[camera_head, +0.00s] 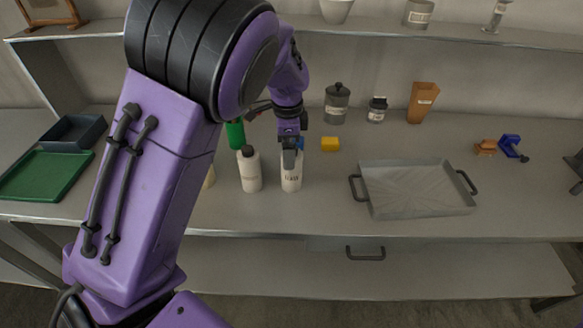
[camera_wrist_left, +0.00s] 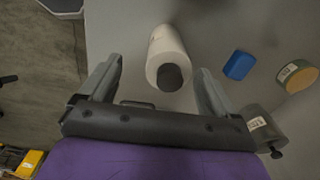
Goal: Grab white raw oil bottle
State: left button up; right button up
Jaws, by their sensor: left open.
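Two white bottles stand on the bench near its front edge. One white bottle (camera_head: 291,180) has a dark-lettered label, too small to read surely, and its top is hidden by my left gripper (camera_head: 291,150). The other white bottle (camera_head: 250,172) has a dark cap and stands just left of it. In the left wrist view, a white bottle with a dark cap (camera_wrist_left: 168,48) lies between the fingers of my open left gripper (camera_wrist_left: 160,68), with a visible gap on both sides. I cannot tell which bottle is the raw oil. My right gripper is not in view.
A metal tray (camera_head: 417,211) with handles lies to the right. A yellow block (camera_head: 330,144) sits behind the bottles, with a green bottle (camera_head: 235,134) at the left. Jars (camera_head: 337,103) stand further back. The wrist view also shows a blue object (camera_wrist_left: 239,65).

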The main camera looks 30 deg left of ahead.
pick_arm(q)
jog(key=p, duration=0.1)
send_over(291, 180)
jog(key=w+a, duration=0.2)
jog(key=w, duration=0.1)
jog(key=f, duration=0.5)
jog(key=shift+w+d+f, duration=0.15)
jog(key=shift+d+f, duration=0.1)
jog(key=shift+f, duration=0.15)
jog(key=shift+s+r, duration=0.25)
jog(key=shift+s, duration=0.2)
jog(key=shift+c, duration=0.3)
jog(key=shift+s+r, duration=0.1)
jog(key=shift+s, duration=0.05)
jog(key=c, duration=1.3)
